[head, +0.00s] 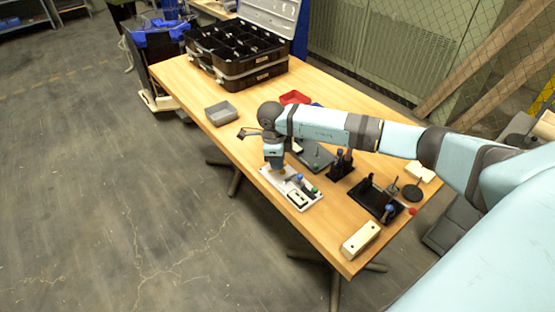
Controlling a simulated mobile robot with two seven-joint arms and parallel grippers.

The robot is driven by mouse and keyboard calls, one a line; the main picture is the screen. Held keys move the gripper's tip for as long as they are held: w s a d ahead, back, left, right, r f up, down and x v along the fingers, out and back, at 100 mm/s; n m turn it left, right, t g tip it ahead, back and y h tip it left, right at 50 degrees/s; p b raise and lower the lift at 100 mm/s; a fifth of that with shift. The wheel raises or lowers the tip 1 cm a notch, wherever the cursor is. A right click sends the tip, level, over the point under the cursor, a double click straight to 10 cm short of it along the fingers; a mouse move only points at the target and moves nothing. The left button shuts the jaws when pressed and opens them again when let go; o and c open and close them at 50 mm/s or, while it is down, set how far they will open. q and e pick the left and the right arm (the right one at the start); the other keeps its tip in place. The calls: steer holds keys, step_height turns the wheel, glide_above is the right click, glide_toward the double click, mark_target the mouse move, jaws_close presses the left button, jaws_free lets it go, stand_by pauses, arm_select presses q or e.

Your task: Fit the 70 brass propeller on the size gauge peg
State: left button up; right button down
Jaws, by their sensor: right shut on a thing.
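My right gripper (275,166) points down over the far-left end of a white plate (303,206) on the wooden table. It is shut on a small brass-coloured thing, probably the brass propeller, mostly hidden by the fingers. Its size mark cannot be read. The white plate, probably the size gauge, carries small blue, green and dark pieces to the right of the gripper. I cannot tell whether the held piece touches the plate or a peg. My left gripper is not in view.
A grey tray (222,113) and a red tray (294,97) lie farther back. A black stand (341,167), a black board (374,202) and a pale block (360,240) stand to the right. A large divided case (237,62) fills the far end. The table's left front edge is near the plate.

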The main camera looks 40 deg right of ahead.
steer(key=shift+f, duration=0.2)
steer(key=shift+f+b, duration=0.2)
steer(key=shift+b, duration=0.1)
steer(key=c, duration=0.9)
jaws_free()
